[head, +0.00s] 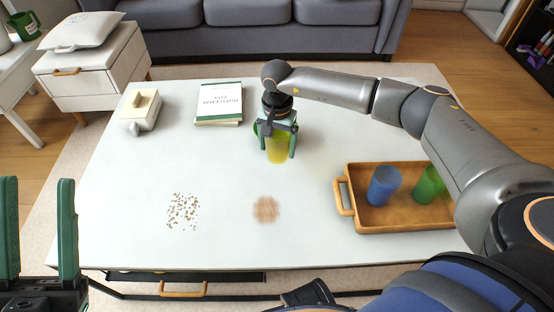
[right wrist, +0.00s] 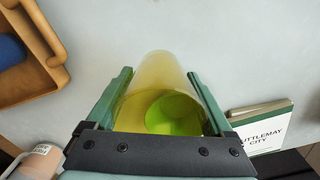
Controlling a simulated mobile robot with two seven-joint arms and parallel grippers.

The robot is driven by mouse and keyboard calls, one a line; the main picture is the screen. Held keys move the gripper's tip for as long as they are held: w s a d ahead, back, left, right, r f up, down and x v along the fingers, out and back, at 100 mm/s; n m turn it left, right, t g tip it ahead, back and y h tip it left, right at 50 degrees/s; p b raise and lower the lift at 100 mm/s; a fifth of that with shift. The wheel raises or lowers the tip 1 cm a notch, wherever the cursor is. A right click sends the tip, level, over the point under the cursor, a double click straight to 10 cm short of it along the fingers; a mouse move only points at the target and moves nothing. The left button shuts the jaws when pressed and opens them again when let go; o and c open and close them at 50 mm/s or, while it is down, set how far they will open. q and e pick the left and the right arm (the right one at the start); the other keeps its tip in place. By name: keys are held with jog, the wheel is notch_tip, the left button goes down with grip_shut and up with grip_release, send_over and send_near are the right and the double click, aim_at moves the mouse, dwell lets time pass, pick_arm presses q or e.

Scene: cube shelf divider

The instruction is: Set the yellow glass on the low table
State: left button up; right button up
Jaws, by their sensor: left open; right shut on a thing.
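The yellow glass (head: 278,153) is upright between the fingers of my right gripper (head: 277,143), over the back middle of the white low table (head: 120,215). I cannot tell whether its base touches the tabletop. In the right wrist view the glass (right wrist: 158,72) lies between both green fingers (right wrist: 160,103), with a bright green round patch showing in or through it. My left gripper (head: 38,200) is open and empty at the lower left, in front of the table.
A wooden tray (head: 400,218) at the right holds a blue cup (head: 384,186) and a green cup (head: 428,184). Crumbs (head: 183,211) and a brown smudge (head: 266,209) mark the front. Bare tabletop lies between.

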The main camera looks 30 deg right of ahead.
notch_tip(320, 180, down, 6)
jog(key=shift+r+b, duration=0.1)
jog(key=shift+b, duration=0.9)
jog(key=shift+f, duration=0.3)
jog(key=o, duration=1.3)
jog(key=shift+o, duration=0.2)
jog(key=shift+r, duration=0.1)
